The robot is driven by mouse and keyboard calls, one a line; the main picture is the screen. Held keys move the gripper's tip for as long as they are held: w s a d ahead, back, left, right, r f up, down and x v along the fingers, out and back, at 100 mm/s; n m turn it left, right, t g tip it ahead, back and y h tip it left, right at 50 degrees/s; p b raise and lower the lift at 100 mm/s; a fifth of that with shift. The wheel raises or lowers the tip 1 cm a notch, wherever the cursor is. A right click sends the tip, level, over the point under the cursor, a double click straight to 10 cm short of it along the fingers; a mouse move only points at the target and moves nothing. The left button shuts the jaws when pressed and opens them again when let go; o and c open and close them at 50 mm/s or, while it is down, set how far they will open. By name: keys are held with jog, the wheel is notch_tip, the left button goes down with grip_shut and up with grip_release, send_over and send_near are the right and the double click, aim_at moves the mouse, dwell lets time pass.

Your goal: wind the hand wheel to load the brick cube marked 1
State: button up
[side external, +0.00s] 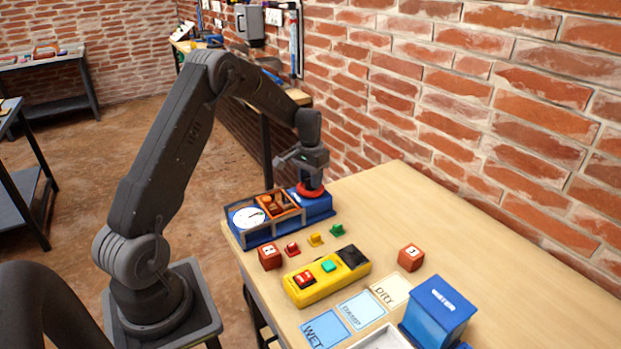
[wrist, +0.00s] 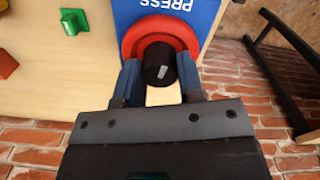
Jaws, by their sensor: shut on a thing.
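The blue press (side external: 318,207) stands at the table's far left corner, with a white dial gauge (side external: 246,216) and a framed bay holding orange-brown pieces. Its red hand wheel (side external: 311,191) is at the right end, below my gripper (side external: 311,178). In the wrist view my gripper (wrist: 160,82) has its fingers on both sides of the black knob in the middle of the red wheel (wrist: 132,43) and is shut on it. An orange-brown block (side external: 267,201) sits in the bay; I cannot read a mark on it. The fingertips are partly hidden in the side view.
Two brick cubes stand on the table, one left (side external: 269,257) and one right (side external: 411,257). Red, yellow and green pegs (side external: 315,240) lie before the press, near a yellow meter (side external: 328,279). Cards (side external: 361,308) and a blue box (side external: 438,308) are nearer. A brick wall rises behind.

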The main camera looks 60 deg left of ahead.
jog(key=o, duration=0.9)
notch_tip(320, 180, up, 14)
jog(key=shift+a+f, duration=0.1)
jog(key=s+d+r+m+t, duration=0.1)
jog(key=s+d+r, duration=0.35)
jog(key=d, duration=0.35)
jog(key=s+d+r+m+t, duration=0.1)
jog(key=s+d+r+t, duration=0.1)
jog(key=s+d+r, duration=0.45)
jog(key=s+d+f+t, duration=0.1)
jog(key=s+d, duration=0.3)
jog(key=s+d+f+m, duration=0.1)
jog(key=s+d, duration=0.3)
jog(key=s, duration=0.1)
jog(key=s+d+f+t, duration=0.1)
jog(key=s+d+f, duration=0.1)
jog(key=s+d, duration=0.2)
jog(key=shift+s+d+t, duration=0.1)
jog(key=shift+s+t, duration=0.2)
jog(key=shift+s, duration=0.3)
